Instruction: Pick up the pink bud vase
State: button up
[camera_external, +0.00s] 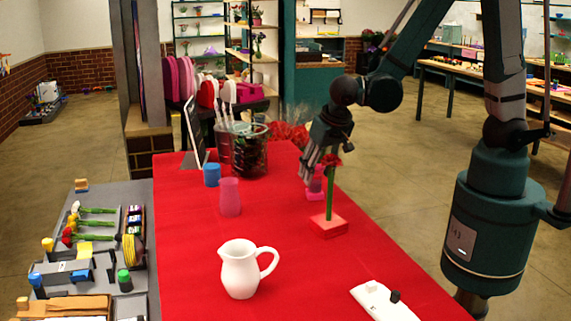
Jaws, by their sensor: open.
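A slim pink object (315,190), which looks like the pink bud vase, stands on the red table near its right edge, partly hidden by my gripper. My gripper (309,175) points down at it, with the fingertips close to its upper part. The jaws are open; I cannot tell whether a finger touches the vase. A wider pink cup (230,197) stands apart, to the left on the table.
A red rose on a green stem (329,195) stands in a red block (328,226) just in front of my gripper. A blue cup (211,174), a dark glass container (247,152), a white pitcher (240,272) and a white device (382,300) share the red table (185,235).

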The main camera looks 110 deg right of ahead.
jog(key=shift+x, duration=1.15)
jog(key=shift+c, duration=0.6)
grip_shut()
jog(key=shift+r, duration=0.2)
notch_tip(320, 180, up, 10)
jog(key=shift+f, duration=0.2)
dwell(0.6)
